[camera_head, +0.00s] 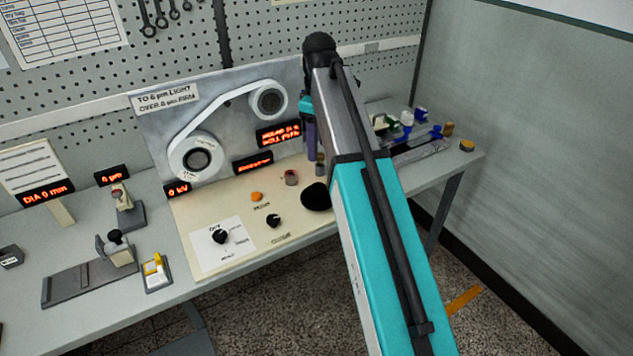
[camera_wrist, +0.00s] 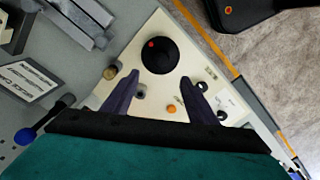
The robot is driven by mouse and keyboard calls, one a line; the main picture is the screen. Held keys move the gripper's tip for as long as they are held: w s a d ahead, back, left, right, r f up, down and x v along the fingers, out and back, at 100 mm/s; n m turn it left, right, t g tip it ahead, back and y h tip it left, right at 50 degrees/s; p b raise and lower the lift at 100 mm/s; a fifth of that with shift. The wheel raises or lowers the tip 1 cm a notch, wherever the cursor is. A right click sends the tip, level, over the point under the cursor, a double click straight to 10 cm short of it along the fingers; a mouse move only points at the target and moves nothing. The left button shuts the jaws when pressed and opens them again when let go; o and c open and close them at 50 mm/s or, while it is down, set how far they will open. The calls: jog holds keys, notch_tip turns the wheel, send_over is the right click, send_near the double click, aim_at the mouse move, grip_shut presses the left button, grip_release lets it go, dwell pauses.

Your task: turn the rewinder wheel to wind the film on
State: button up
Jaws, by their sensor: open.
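A round black wheel with a red dot, which looks like the rewinder wheel (camera_wrist: 160,55), lies on the cream panel just beyond my fingertips in the wrist view. In the head view the wheel (camera_head: 315,197) is partly hidden by my arm. My gripper (camera_wrist: 160,77) is open and empty, its two dark fingers apart and pointing toward the wheel; contact with it does not show. In the head view one purple finger (camera_head: 311,138) shows beside my arm. White film (camera_head: 215,108) runs between a lower left reel (camera_head: 197,158) and an upper right reel (camera_head: 269,100) on the upright grey plate.
The cream panel (camera_head: 240,197) also carries an orange button (camera_head: 256,196), black knobs (camera_head: 220,236) and a small grey post (camera_head: 291,178). Red lit displays (camera_head: 278,134) stand behind. Small tools and coloured parts (camera_head: 407,120) lie at the bench's right end. Floor is open in front.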

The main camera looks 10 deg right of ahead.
aim_at(318, 186)
jog(key=shift+f, duration=0.1)
jog(key=shift+s+f+p, duration=0.1)
jog(key=shift+f+p, duration=1.3)
jog(key=shift+f, duration=5.35)
jog(key=c, duration=1.1)
jog(key=shift+o, duration=0.2)
jog(key=shift+m, duration=0.5)
